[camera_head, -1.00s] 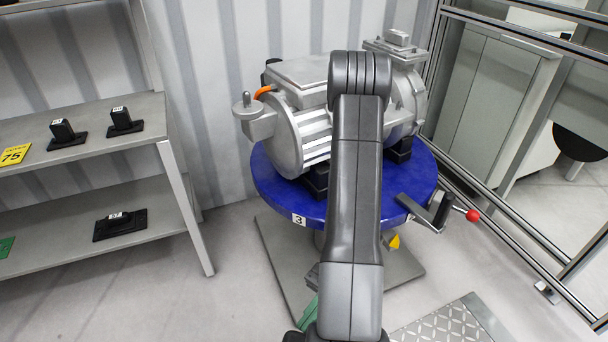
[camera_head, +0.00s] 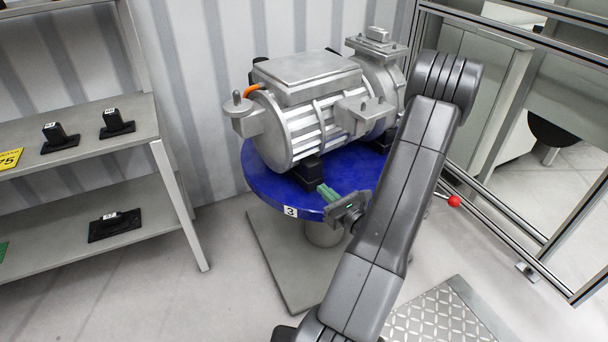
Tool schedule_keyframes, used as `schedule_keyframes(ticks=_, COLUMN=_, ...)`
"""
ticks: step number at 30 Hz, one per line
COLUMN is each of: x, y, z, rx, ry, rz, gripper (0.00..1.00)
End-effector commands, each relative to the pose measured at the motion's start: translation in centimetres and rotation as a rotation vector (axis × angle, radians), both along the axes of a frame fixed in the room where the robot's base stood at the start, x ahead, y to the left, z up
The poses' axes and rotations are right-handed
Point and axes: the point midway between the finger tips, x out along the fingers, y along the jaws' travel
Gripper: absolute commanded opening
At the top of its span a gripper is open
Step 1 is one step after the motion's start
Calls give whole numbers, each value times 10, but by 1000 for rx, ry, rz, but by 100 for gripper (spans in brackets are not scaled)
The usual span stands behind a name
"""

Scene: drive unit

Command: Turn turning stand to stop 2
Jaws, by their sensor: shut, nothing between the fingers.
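The turning stand has a round blue top (camera_head: 262,180) on a post above a grey base plate (camera_head: 268,262). A white label with a 3 (camera_head: 290,211) sits on its front rim. A grey drive unit (camera_head: 312,110) rests on the blue top on black blocks. My gripper (camera_head: 328,192), with green fingers, is shut and empty. It is at the front right rim of the blue top; whether it touches cannot be told. A red knob (camera_head: 454,201) shows right of my arm; the crank it belongs to and the right part of the rim are hidden behind my arm.
A grey shelf (camera_head: 90,125) with black holders stands at the left. A metal-framed partition (camera_head: 500,205) runs along the right, close to my arm. A corrugated wall is behind the stand. A checker-plate panel (camera_head: 440,318) lies on the floor at lower right.

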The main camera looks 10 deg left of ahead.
Motion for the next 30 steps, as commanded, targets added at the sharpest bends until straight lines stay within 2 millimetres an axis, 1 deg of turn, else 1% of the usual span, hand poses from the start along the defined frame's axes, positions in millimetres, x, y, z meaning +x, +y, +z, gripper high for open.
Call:
schedule_keyframes(ticks=5, x=13, y=16, z=0, rx=-1, ry=-2, rz=6, gripper=0)
schedule_keyframes(ticks=15, x=59, y=65, z=0, rx=-1, ry=-2, rz=9, gripper=0)
schedule_keyframes(ticks=21, x=82, y=88, z=0, rx=0, ry=-1, rz=7, gripper=0)
schedule_keyframes(ticks=25, x=90, y=97, z=0, rx=0, ry=0, rz=5, gripper=0)
schedule_keyframes(ticks=30, x=94, y=100, z=0, rx=-1, ry=-1, rz=5, gripper=0)
